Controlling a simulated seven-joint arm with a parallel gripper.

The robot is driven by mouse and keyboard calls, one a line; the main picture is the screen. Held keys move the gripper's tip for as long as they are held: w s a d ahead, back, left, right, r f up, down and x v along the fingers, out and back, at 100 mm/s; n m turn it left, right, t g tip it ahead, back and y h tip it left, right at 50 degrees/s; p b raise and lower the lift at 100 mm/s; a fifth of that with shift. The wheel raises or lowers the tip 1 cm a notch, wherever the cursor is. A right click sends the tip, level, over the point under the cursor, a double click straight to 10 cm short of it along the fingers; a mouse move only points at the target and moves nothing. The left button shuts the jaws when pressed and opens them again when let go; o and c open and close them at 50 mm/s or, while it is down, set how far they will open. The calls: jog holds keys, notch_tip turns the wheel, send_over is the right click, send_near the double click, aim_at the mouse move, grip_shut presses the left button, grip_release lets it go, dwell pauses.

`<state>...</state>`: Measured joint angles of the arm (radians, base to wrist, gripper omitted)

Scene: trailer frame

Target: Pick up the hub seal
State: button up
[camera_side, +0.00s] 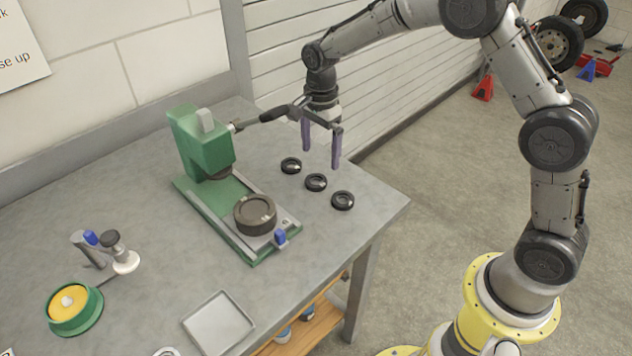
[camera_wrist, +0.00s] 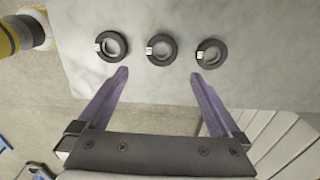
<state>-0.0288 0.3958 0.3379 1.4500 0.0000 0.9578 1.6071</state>
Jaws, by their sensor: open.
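Three dark ring-shaped hub seals lie flat in a row on the grey workbench. In the side view they are the back seal (camera_side: 291,166), the middle seal (camera_side: 316,182) and the front seal (camera_side: 343,200). The wrist view shows them as a left ring (camera_wrist: 111,45), a middle ring (camera_wrist: 161,49) and a right ring (camera_wrist: 211,53), each with a small pale mark. My gripper (camera_side: 321,157) is open and empty, pointing down above the bench near the row. In the wrist view the gripper (camera_wrist: 158,75) has its fingers apart, with the rings beyond the fingertips.
A green press (camera_side: 205,145) with a lever stands left of the seals, a dark round hub (camera_side: 255,214) on its base. A shallow grey tray (camera_side: 218,322), a green-and-yellow pot (camera_side: 75,308) and a small stand (camera_side: 95,250) are further forward and left. The bench's right edge is close to the seals.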

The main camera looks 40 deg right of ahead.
aim_at(317, 174)
jog(key=shift+w+a+f, duration=0.1)
jog(key=shift+a+f, duration=0.1)
jog(key=shift+f, duration=1.6)
jog(key=shift+a+f, duration=0.15)
jog(key=shift+f, duration=1.6)
jog(key=c, duration=1.4)
jog(key=shift+r, duration=0.15)
jog(key=shift+r, duration=0.6)
jog(key=shift+s+d+r, duration=0.15)
jog(key=shift+s+r, duration=3.35)
jog(key=shift+s+d+r, duration=0.15)
jog(key=shift+s+r, duration=3.3)
jog(key=shift+s, duration=0.05)
